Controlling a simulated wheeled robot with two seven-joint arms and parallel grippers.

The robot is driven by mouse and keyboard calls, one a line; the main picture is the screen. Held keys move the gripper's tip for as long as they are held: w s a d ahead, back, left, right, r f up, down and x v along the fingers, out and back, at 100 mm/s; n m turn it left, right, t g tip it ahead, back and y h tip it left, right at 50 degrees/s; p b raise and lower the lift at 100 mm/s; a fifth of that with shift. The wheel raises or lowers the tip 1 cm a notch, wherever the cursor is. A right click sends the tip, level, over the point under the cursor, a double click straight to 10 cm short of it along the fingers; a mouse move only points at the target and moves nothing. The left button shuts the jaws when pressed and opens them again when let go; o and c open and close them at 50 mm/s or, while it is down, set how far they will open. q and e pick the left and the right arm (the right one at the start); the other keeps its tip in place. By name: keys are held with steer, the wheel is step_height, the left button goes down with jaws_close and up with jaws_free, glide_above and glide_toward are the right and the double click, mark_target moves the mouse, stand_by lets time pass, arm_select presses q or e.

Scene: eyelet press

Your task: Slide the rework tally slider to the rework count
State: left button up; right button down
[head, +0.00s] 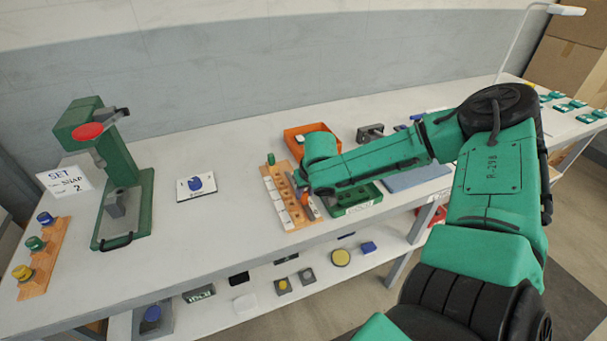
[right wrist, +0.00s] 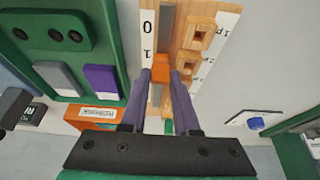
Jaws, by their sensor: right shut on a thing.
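The wooden tally board (head: 268,183) lies on the bench in the middle of the head view, with a white number strip along it. In the right wrist view the strip (right wrist: 148,32) shows 0 and 1; numbers further along are hidden by my fingers. The orange slider (right wrist: 160,70) sits on the board beside the strip, close to the 1. My right gripper (right wrist: 162,80) is shut on the slider, one finger on each side. In the head view my right gripper (head: 303,192) is over the board, partly hidden by my arm. My left gripper is out of view.
A sign (head: 66,182) reading SET, with a 2 below, stands by the green press (head: 140,200). A green tray (head: 352,205) is close right of the board, with an orange bin (head: 296,141) behind. A card with a blue piece (head: 195,184) lies left. Bench between is clear.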

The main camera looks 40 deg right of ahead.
steer(key=c, duration=0.6)
jaws_free()
steer(key=shift+c, duration=0.2)
steer(key=shift+s+r, duration=0.1)
steer(key=shift+r, duration=0.5)
steer(key=p+v, duration=0.6)
steer(key=v, duration=0.7)
steer(key=shift+s+a, duration=0.2)
steer(key=shift+s, duration=0.1)
steer(key=shift+w+d+r, duration=0.1)
